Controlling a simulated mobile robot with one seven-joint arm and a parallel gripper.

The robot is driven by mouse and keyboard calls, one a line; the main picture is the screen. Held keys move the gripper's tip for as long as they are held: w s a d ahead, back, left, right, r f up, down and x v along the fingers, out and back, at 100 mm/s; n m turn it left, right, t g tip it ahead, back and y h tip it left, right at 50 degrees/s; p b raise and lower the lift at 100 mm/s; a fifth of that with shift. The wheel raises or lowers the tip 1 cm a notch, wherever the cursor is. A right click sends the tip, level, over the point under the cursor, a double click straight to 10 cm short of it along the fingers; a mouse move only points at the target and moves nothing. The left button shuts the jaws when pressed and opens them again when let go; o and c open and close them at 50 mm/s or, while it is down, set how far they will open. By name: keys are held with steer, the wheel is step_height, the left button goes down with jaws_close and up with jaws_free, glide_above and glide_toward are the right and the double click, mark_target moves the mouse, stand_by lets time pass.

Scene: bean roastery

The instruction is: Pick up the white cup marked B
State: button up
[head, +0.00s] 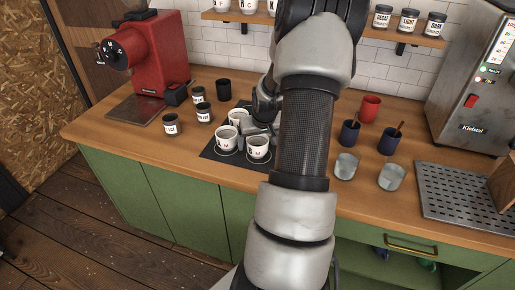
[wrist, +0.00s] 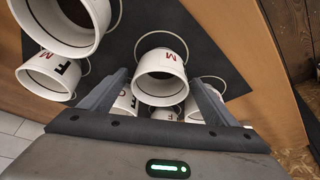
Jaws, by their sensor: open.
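Several white cups stand on a dark mat (head: 212,152) on the wooden counter. In the head view, two of them, a left cup (head: 226,141) and a right cup (head: 258,150), are at the front. I cannot read a B on any cup. In the wrist view, a cup with a red M (wrist: 161,88) is between my open fingers. A cup marked F (wrist: 45,78) is at the left, and a larger-looking cup (wrist: 42,22) is at the upper left. More cups are partly hidden behind my fingers. My gripper (wrist: 158,92) is open and empty; my arm hides much of it in the head view.
Dark labelled jars (head: 170,124) stand left of the mat, near a red grinder (head: 148,55). Right of my arm are dark blue cups (head: 388,140), a red cup (head: 371,106) and clear glasses (head: 391,178). A metal machine (head: 470,85) stands at the far right.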

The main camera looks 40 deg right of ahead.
steer(key=c, duration=1.2)
steer(key=shift+c, duration=0.3)
steer(key=shift+r, duration=0.1)
